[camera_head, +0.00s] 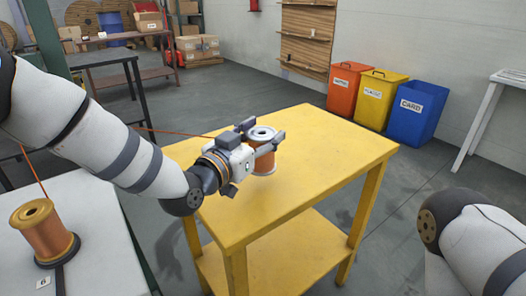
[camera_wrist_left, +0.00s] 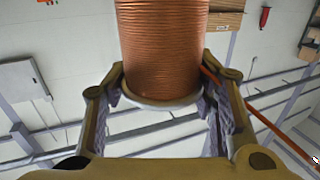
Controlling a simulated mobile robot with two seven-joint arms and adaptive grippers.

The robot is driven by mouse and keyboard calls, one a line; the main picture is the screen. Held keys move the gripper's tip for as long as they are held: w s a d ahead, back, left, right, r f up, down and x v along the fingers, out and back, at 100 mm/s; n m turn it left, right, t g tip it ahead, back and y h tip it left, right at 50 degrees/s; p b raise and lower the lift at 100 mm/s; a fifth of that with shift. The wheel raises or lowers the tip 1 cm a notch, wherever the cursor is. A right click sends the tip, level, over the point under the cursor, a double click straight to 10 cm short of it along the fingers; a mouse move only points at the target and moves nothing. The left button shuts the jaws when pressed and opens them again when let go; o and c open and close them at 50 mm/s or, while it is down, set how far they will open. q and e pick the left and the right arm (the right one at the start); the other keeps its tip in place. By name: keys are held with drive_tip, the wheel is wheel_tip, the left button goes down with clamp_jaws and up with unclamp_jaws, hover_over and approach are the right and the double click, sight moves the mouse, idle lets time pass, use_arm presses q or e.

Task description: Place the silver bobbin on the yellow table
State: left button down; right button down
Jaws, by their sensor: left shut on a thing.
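The silver bobbin (camera_head: 264,160) has pale silver flanges and is wound with copper wire. It is upright over the middle of the yellow table (camera_head: 320,150). My left gripper (camera_head: 262,139) reaches in from the left and is shut on it near its upper end. I cannot tell whether its lower flange touches the tabletop. In the left wrist view the copper winding of the silver bobbin (camera_wrist_left: 163,45) and its pale flange sit between the two fingers of my left gripper (camera_wrist_left: 165,95). My right gripper is out of the head view; only part of that arm shows.
A copper-coloured bobbin (camera_head: 45,235) stands on a white table (camera_head: 95,215) at lower left. A copper wire (camera_head: 175,132) runs behind my left arm. Orange (camera_head: 347,88), yellow (camera_head: 377,97) and blue (camera_head: 415,110) bins stand beyond the yellow table. Most of its top is clear.

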use_arm(q)
drive_tip(key=shift+w+f, duration=0.5)
drive_tip(key=shift+w, duration=0.15)
drive_tip(key=shift+w+f+b, duration=0.1)
drive_tip(key=shift+f+b, duration=0.25)
drive_tip(key=shift+f, duration=1.4)
drive_tip(key=c, duration=0.7)
unclamp_jaws()
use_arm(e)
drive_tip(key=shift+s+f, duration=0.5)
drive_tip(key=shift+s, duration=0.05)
use_arm(q)
drive_tip(key=shift+a+r, duration=0.1)
drive_tip(key=shift+r, duration=0.1)
drive_tip(key=p+v, duration=0.1)
drive_tip(key=v, duration=1.1)
drive_tip(key=shift+f+p, duration=0.15)
drive_tip(key=shift+p, duration=0.15)
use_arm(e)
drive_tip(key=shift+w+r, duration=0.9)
